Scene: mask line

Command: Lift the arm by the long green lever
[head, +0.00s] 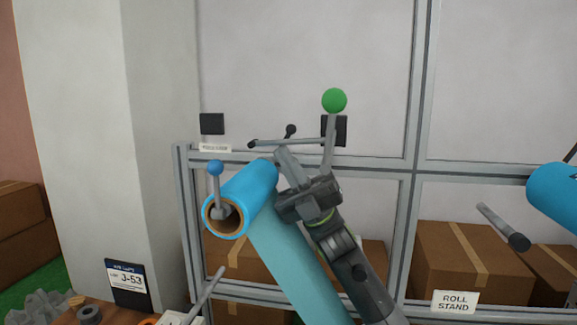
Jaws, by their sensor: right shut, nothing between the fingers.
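The long green lever is a grey shaft with a green ball knob (334,101) on top. It stands nearly upright in front of the frame, right of the blue roll, and its lower end is hidden by my right gripper. My right gripper (283,156) is shut and empty. Its fingers point up and left, just left of the lever shaft and apart from the green knob; I cannot tell whether its body touches the shaft. A thin dark-ended bar (285,142) runs level behind the fingertips. My left gripper is not in view.
A blue roll (252,190) with a web hanging from it sits left of my gripper, with a shorter blue-knobbed lever (215,168) at its end. Another blue roll (555,195) is at the right edge. Cardboard boxes (470,265) stand behind the grey frame (408,230).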

